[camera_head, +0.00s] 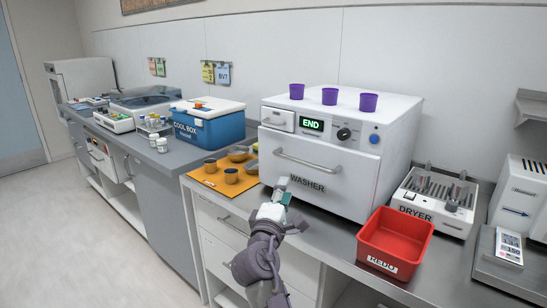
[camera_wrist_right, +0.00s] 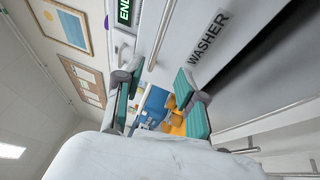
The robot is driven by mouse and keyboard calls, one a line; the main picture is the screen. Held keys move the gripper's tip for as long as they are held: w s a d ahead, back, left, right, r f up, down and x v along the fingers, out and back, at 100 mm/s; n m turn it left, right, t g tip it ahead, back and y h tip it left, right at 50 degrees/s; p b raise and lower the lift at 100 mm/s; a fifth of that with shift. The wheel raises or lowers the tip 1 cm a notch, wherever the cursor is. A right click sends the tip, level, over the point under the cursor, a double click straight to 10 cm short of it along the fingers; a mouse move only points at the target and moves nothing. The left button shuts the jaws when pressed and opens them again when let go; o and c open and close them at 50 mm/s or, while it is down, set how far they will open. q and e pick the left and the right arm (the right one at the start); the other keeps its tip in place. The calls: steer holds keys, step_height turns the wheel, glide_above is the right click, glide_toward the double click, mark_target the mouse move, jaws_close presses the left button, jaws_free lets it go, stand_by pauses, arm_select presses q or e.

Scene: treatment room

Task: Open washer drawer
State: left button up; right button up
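The white washer (camera_head: 340,140) stands on the counter, with a lit END display (camera_head: 311,124) and a WASHER label. Its wide front panel (camera_head: 330,178) is shut and carries a long bar handle (camera_head: 320,163). A small panel (camera_head: 278,119) at the top left of the front is also shut. My right gripper (camera_head: 283,188) is in front of the washer's lower left, below the handle's left end. In the right wrist view its teal-padded fingers (camera_wrist_right: 158,98) are apart with nothing between them, and the handle (camera_wrist_right: 160,35) shows beyond them. My left gripper is not in view.
Three purple cups (camera_head: 329,96) stand on the washer. A red bin (camera_head: 396,243) sits close to its front right, near the dryer (camera_head: 437,198). An orange mat (camera_head: 212,182) with cups and dishes and a blue cool box (camera_head: 207,127) are to the left.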

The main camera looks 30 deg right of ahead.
glide_toward(297, 159)
steer(key=w+d, duration=0.1)
steer(key=d, duration=0.1)
steer(key=p+x, duration=0.1)
steer(key=x, duration=0.6)
steer(key=shift+w+a+f, duration=0.1)
steer(key=shift+w, duration=0.2)
steer(key=shift+w+d, duration=0.25)
steer(key=shift+w, duration=0.05)
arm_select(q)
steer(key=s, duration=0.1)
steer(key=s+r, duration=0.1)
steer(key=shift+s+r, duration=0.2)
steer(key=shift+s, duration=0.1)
arm_select(e)
jaws_close()
